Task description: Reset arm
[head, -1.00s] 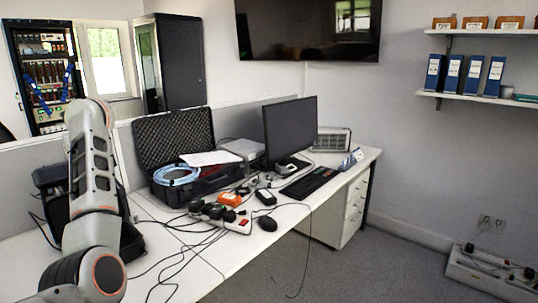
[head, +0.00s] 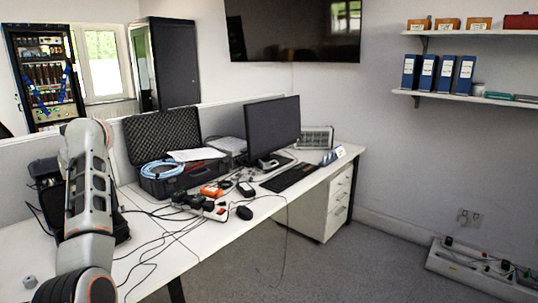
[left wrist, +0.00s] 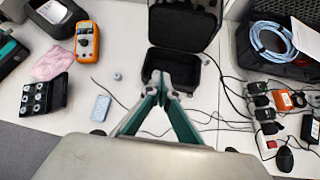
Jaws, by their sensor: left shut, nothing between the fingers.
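My left arm (head: 88,185) rises at the left of the head view, over the desk; its gripper does not show there. In the left wrist view my left gripper (left wrist: 160,80) has its fingertips together with nothing between them. It appears in front of an open black case (left wrist: 172,66) on the desk; the height above the case is hard to judge. My right arm and gripper are in neither view.
The desk (head: 225,227) holds an open case with blue cable (head: 158,169), a monitor (head: 272,128), a keyboard (head: 290,178) and a power strip (head: 215,213). The left wrist view shows a multimeter (left wrist: 87,42) and a pink cloth (left wrist: 52,62).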

